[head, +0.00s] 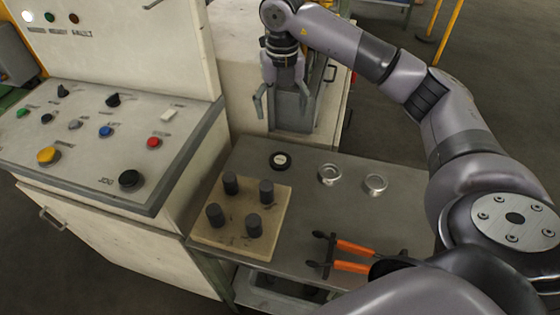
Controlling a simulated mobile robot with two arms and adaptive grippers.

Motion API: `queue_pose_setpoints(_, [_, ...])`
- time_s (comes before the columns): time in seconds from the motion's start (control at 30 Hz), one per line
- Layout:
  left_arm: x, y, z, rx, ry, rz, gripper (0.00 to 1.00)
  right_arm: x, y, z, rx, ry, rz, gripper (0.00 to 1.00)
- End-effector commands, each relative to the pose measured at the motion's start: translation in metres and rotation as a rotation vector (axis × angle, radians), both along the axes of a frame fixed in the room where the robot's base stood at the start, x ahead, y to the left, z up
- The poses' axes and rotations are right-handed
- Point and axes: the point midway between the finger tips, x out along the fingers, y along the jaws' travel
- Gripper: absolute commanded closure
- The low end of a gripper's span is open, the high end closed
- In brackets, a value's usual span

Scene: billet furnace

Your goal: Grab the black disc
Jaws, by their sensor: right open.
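The black disc (280,160) lies flat on the grey metal table, near its back left edge. It is small and round, with a pale marking in its middle. My right gripper (284,108) points down beyond the disc, higher in the picture, in front of a grey and cream housing. Its fingers are spread and nothing shows between them. It is apart from the disc. My left gripper is not in view.
Two silver round dishes (329,174) (375,184) are right of the disc. A wooden block (211,238) with several dark cylinders stands in front. Orange-handled tongs (352,257) lie near the front. A control panel (95,130) rises at left. The table's middle is clear.

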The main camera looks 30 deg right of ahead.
Motion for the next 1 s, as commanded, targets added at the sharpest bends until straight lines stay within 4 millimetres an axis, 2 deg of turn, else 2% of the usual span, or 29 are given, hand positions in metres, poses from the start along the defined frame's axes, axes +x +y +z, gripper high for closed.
queue_pose_setpoints(0.43, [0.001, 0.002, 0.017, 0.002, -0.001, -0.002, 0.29, -0.002, 0.000, -0.090, -0.001, 0.006, 0.001, 0.26])
queue_pose_setpoints(0.6, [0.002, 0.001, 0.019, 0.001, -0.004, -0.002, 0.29, -0.001, 0.001, -0.110, 0.000, 0.003, 0.001, 0.26])
queue_pose_setpoints(0.77, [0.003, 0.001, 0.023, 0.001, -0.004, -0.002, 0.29, -0.001, 0.002, -0.119, -0.001, 0.004, 0.002, 0.26])
queue_pose_setpoints(1.0, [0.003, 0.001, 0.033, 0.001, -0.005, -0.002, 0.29, -0.001, 0.005, -0.154, 0.001, 0.004, 0.001, 0.26])
